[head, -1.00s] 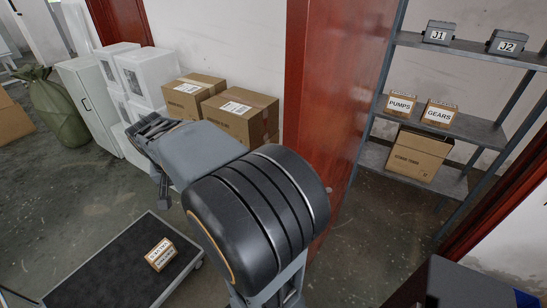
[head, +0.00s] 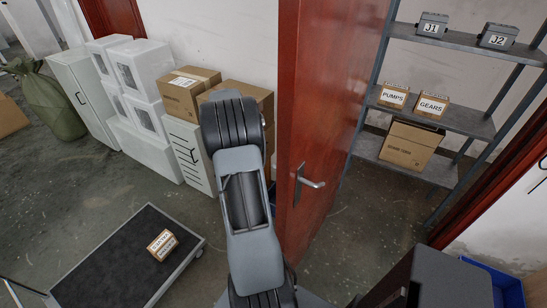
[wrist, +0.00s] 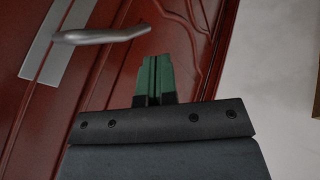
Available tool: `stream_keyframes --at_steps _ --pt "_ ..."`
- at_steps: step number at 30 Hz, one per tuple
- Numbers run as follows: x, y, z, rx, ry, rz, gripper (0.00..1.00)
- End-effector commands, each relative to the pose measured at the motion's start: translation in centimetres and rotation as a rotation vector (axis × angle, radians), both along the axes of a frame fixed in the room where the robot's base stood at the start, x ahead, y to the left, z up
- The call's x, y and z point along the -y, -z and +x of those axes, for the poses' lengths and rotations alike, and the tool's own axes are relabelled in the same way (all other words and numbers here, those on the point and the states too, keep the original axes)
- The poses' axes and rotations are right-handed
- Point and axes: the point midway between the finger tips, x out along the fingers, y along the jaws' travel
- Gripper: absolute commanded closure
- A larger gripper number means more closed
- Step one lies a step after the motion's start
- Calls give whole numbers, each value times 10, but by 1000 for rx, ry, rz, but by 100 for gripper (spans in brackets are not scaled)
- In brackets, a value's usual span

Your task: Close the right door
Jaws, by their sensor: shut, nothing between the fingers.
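The red door (head: 330,110) stands open in the middle of the head view, with its edge toward me and a silver lever handle (head: 310,183) on its right face. In the wrist view the red panelled door (wrist: 190,30) fills the left and middle, with a lever handle (wrist: 105,35) on a silver plate (wrist: 42,50). My gripper (wrist: 154,62) has green fingers pressed together and empty. It is in front of the door face, right of and below the handle; contact cannot be told. In the head view my arm is left of the door and the gripper is hidden.
A doorway with a red frame (head: 490,190) opens onto a metal shelf (head: 450,115) with boxes. Cardboard boxes (head: 187,92) and white boxes (head: 140,70) line the wall at left. A low cart (head: 100,265) holds a small box (head: 162,244). A dark cabinet (head: 450,280) is at lower right.

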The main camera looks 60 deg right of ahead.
Motion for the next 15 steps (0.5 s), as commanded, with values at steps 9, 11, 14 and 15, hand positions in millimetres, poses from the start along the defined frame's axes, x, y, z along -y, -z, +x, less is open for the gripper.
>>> stream_keyframes --at_steps 9,11,14,15 --pt "5 31 -34 0 0 1 100" --pt "3 32 -41 0 0 1 100" --pt "1 34 -49 1 -1 1 100" --pt "0 35 -51 1 -2 2 100"
